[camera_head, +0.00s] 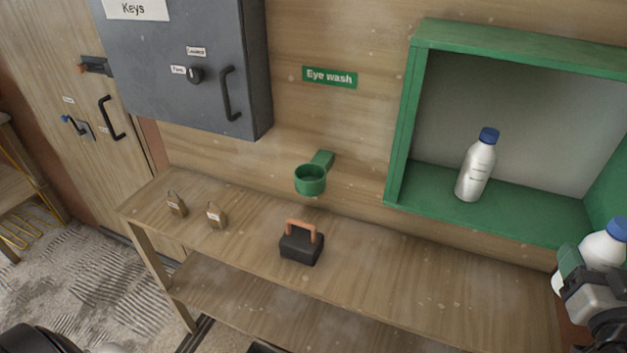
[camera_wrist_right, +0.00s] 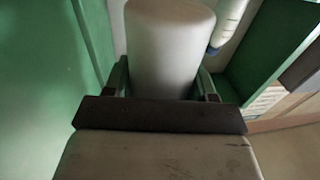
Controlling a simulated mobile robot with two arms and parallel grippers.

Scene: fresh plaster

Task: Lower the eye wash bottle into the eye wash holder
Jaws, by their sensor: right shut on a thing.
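The eye wash holder (camera_head: 311,187) is a small green cup on a bracket on the wooden wall, under the "Eye wash" sign. It looks empty. My right gripper (camera_head: 583,268) is at the far right, beside the green cabinet. It is shut on a white eye wash bottle (camera_head: 604,248) with a blue cap, well to the right of the holder. A second white bottle (camera_head: 475,172) with a blue cap stands in the cabinet. My left gripper is not in view.
The open green cabinet (camera_head: 405,125) is on the wall at right. Below the holder, a wooden bench (camera_head: 380,275) carries two brass padlocks (camera_head: 216,215) and a black case (camera_head: 301,247) with an orange handle. A grey key cabinet (camera_head: 185,65) hangs left of the holder.

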